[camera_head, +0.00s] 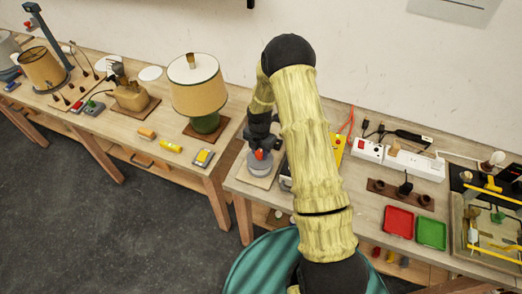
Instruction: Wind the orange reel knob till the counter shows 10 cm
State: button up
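The orange reel knob (259,154) shows as a small orange-red spot on top of a round grey reel (260,168). The reel stands on a pale board at the left end of the right bench. My gripper (260,145) is dark and points down, right over the knob. Its fingers are small and partly hidden, so I cannot tell whether they are open, shut or touching the knob. A small grey-and-dark device (285,182) beside the reel is mostly behind my arm. I cannot make out a counter or any reading.
A lamp with a tan shade (198,88) stands on the left bench. A gap separates the two benches. Right of my arm are a white power strip (420,165), a red tray (398,222) and a green tray (431,233). My arm hides the bench's middle.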

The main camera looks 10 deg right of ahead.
jog(key=shift+d, duration=0.1)
jog(key=shift+c, duration=1)
